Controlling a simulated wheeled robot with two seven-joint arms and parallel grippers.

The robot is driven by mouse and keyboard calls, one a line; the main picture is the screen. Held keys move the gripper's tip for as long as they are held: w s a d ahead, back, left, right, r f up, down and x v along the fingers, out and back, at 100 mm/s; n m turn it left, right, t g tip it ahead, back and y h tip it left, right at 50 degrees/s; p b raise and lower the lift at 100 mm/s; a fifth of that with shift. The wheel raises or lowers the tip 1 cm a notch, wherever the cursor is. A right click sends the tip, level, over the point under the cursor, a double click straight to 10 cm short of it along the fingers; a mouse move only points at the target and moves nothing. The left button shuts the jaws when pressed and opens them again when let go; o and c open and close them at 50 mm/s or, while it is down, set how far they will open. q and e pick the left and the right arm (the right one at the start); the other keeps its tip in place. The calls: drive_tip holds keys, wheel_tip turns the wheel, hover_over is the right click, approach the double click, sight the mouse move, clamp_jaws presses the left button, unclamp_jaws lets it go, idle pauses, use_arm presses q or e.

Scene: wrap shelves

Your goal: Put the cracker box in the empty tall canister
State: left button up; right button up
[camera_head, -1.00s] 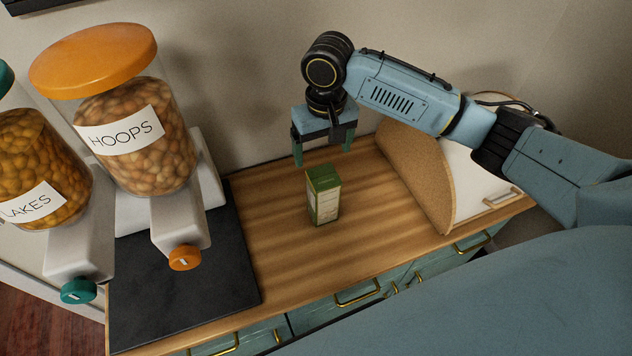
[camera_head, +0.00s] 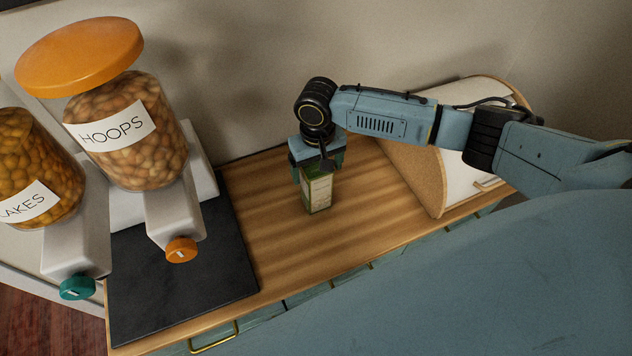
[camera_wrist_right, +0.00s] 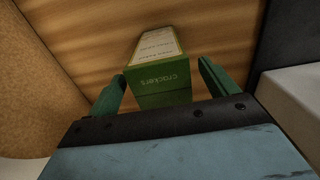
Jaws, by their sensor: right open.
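The cracker box (camera_head: 318,194) stands upright on the wooden counter in the head view; it is green with a pale label panel. My right gripper (camera_head: 318,172) is over it from above, hiding its top. In the right wrist view the green top of the cracker box (camera_wrist_right: 162,80), printed "crackers", lies between the two green fingers of my right gripper (camera_wrist_right: 162,88). The fingers are open, with a visible gap on both sides of the box. The empty tall canister is not in view. My left gripper is not in view.
A cereal dispenser labelled HOOPS (camera_head: 140,150) with an orange lid and a second dispenser (camera_head: 35,170) stand at left, by a dark slab (camera_head: 190,290). A bread bin (camera_head: 415,175) is right of the box. The wooden counter (camera_head: 270,235) between is clear.

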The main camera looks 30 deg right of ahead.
drive_tip(key=shift+f, duration=0.8)
drive_tip(key=c, duration=1.5)
drive_tip(key=shift+r, duration=0.2)
drive_tip(key=shift+c, duration=0.9)
